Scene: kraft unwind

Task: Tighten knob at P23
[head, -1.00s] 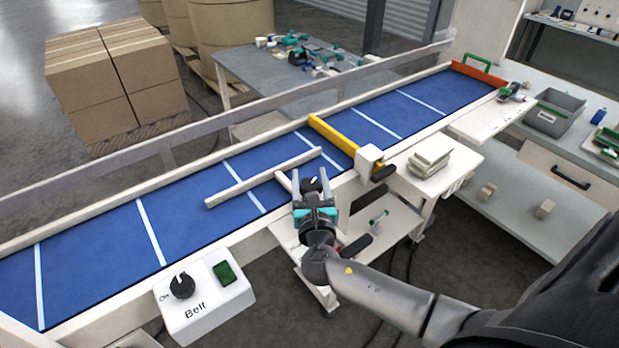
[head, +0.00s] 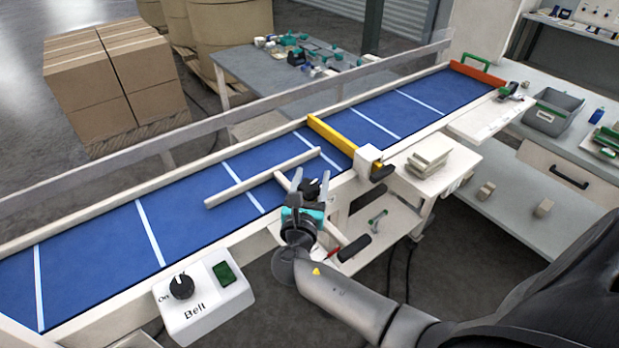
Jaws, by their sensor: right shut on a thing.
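A small black knob (head: 311,187) sits on the near edge of the conveyor, at the foot of a pale guide rail (head: 262,178). My right gripper (head: 311,182) reaches it from the near side, with one grey finger on each side, and is shut on it. The gripper body hides the lower part of the knob and its mount. No P23 label is readable. My left gripper is not in view.
The blue conveyor belt (head: 105,247) carries a yellow bar (head: 331,135) to the right of the gripper. A belt control box (head: 204,297) stands at the near left. A cart (head: 385,235) with tools is below the gripper.

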